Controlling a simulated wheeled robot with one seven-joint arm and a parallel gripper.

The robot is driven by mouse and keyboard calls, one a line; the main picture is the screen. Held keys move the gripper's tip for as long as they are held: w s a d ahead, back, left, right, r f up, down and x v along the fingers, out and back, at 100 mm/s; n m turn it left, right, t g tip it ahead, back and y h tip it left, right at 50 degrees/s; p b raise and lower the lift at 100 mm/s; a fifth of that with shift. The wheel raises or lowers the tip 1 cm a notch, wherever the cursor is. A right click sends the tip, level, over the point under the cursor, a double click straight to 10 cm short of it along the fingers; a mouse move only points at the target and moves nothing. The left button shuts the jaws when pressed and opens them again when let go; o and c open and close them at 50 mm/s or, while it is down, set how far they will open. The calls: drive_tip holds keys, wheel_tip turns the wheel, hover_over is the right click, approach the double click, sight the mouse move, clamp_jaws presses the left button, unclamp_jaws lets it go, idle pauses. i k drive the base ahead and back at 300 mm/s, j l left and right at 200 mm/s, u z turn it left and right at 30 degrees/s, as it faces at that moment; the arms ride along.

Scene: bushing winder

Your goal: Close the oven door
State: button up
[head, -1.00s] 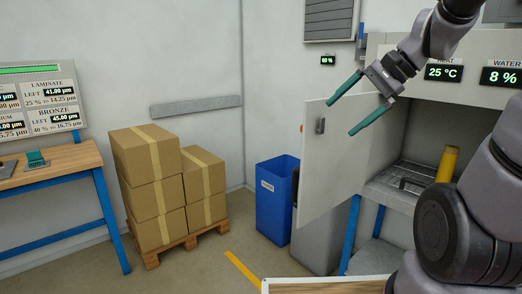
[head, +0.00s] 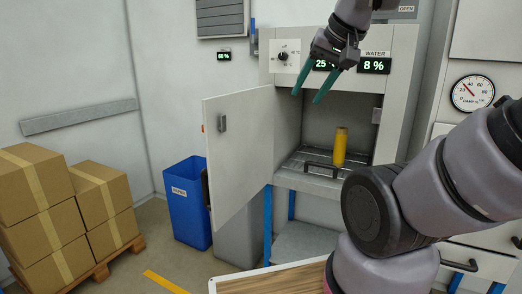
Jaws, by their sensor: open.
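The oven (head: 398,105) is a light grey cabinet against the back wall. Its door (head: 245,165) stands wide open, swung out to the left, with a small metal latch (head: 222,123) near its free edge. Inside, a yellow cylinder (head: 340,147) stands upright on a wire rack (head: 300,160). My gripper (head: 307,99) has two teal fingers, spread open and empty. In the picture it is above and right of the door, in front of the oven's upper part, and it partly covers the temperature display. I cannot tell its exact distance from the door.
A blue bin (head: 187,205) and a grey bin stand left of and behind the door. Stacked cardboard boxes (head: 40,215) sit on a pallet at left. A wood-topped surface (head: 270,282) lies at the front. A dial gauge (head: 472,93) is at right.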

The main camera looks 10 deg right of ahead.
sight(240, 159)
drive_tip(key=i+j+z, duration=0.15)
drive_tip(key=j+z, duration=0.15)
drive_tip(key=z, duration=0.2)
drive_tip(key=j+z, duration=0.85)
drive_tip(key=j, duration=1.4)
drive_tip(key=k+j+u, duration=0.55)
drive_tip(key=l, duration=0.05)
